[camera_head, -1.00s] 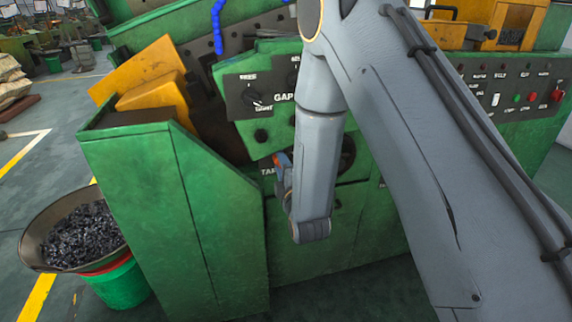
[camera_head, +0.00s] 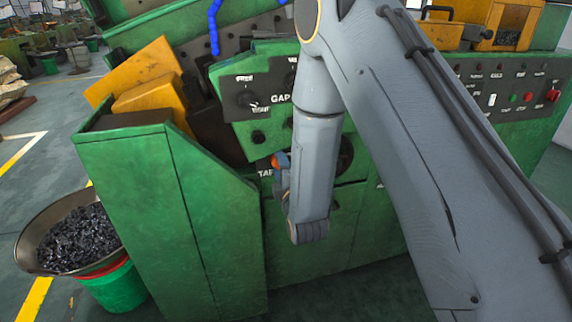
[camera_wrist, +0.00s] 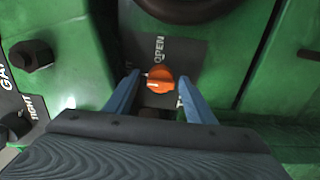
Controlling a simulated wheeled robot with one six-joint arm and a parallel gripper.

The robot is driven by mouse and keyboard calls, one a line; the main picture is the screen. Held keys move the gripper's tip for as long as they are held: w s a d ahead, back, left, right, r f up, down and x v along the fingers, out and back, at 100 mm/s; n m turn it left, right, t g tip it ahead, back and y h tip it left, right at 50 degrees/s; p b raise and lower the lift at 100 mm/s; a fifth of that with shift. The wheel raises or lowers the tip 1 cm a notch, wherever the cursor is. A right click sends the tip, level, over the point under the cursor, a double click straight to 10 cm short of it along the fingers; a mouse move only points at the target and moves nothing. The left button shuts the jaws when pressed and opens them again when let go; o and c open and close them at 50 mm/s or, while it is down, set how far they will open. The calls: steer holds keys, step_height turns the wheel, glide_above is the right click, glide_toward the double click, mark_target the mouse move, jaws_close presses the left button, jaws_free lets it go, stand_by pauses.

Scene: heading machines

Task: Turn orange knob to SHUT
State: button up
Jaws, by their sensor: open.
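The orange knob (camera_wrist: 162,79) sits on a dark plate on the green machine in the wrist view. The word OPEN is beside it on the plate, and a pale mark shows on the knob's lower left. I see no SHUT label. My gripper (camera_wrist: 158,77) is open, with one blue finger on each side of the knob; I cannot tell whether either touches it. In the head view the orange knob (camera_head: 278,160) shows as a small patch left of my forearm, and my gripper (camera_head: 281,174) is mostly hidden behind the arm.
A dark round knob (camera_wrist: 30,55) sits to the left in the wrist view, and a dark ring (camera_wrist: 188,6) at the top. In the head view a pan of dark metal pieces (camera_head: 75,235) rests on a green bucket (camera_head: 118,287) at the lower left.

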steer(key=b+v, duration=0.1)
steer(key=v, duration=0.6)
steer(key=shift+s, duration=0.4)
steer(key=shift+d, duration=0.2)
steer(key=s+d+f+m+g+h+p, duration=0.2)
steer(key=s+d+m+g+h, duration=0.2)
steer(key=d+m+g, duration=0.6)
steer(key=s+d+r+m+g, duration=0.2)
steer(key=s+d+m, duration=0.1)
steer(key=s, duration=0.4)
steer(key=s+d+r+m+g, duration=0.1)
steer(key=s+d+m+g, duration=0.2)
steer(key=s, duration=0.4)
steer(key=s+d+r+m+g+h, duration=0.1)
steer(key=s+d+r+m+g, duration=0.1)
steer(key=s+m, duration=0.3)
steer(key=shift+s+d+r+p, duration=0.3)
steer(key=shift+s+d+p, duration=0.1)
steer(key=shift+s+d, duration=0.65)
steer(key=shift+s+a, duration=0.1)
steer(key=shift+a, duration=0.05)
